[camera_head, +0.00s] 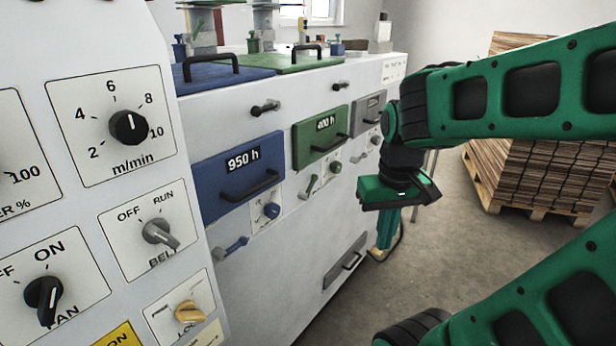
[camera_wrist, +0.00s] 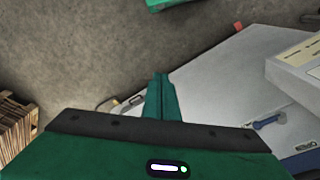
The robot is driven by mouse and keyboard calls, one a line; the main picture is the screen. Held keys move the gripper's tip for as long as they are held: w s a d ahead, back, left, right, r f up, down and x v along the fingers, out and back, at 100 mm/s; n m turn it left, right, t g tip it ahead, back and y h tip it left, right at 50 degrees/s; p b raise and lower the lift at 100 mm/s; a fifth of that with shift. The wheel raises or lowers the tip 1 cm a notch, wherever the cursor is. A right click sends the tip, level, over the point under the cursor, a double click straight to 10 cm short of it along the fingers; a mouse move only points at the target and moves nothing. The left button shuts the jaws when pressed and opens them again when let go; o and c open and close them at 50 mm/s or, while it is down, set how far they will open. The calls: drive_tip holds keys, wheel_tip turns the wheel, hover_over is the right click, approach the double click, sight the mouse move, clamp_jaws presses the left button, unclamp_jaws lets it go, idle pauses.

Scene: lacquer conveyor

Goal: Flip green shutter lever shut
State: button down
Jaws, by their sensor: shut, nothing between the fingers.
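The green shutter lever (camera_head: 309,187) sits on the machine's front face in the head view, below the green "400 h" drawer (camera_head: 320,136). Its arm is tilted, with the upper end leaning right. My gripper (camera_head: 386,246) hangs to the right of this lever, in front of the machine and apart from it. Its green fingers are together and empty, pointing down. In the wrist view the shut fingers (camera_wrist: 161,76) point away over the floor, beside the pale machine. I cannot make out the green lever in the wrist view.
The blue "950 h" drawer (camera_head: 236,172) and a blue lever (camera_head: 232,247) are left of the green unit; a grey drawer (camera_head: 368,112) is to its right. A control panel (camera_head: 110,115) stands at near left. Stacked boards (camera_head: 545,175) lie on a pallet behind. Floor (camera_head: 440,260) is open.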

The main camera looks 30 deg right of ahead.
drive_tip(key=w+a+r+n+t+h, duration=0.1)
drive_tip(key=w+r+n, duration=0.3)
drive_tip(key=w, duration=0.9)
drive_tip(key=w+a+r+n+t+h, duration=0.1)
drive_tip(key=w+a+r+n+t, duration=0.1)
drive_tip(key=w, duration=1.1)
drive_tip(key=shift+r+n+t, duration=0.9)
drive_tip(key=shift+n+t, duration=0.1)
drive_tip(key=shift+n, duration=0.2)
drive_tip(key=shift+w+d+f, duration=0.1)
drive_tip(key=shift+w+f, duration=0.05)
hover_over(309, 187)
drive_tip(key=s, duration=0.1)
drive_tip(key=shift+s+f, duration=0.2)
drive_tip(key=shift+f, duration=4.4)
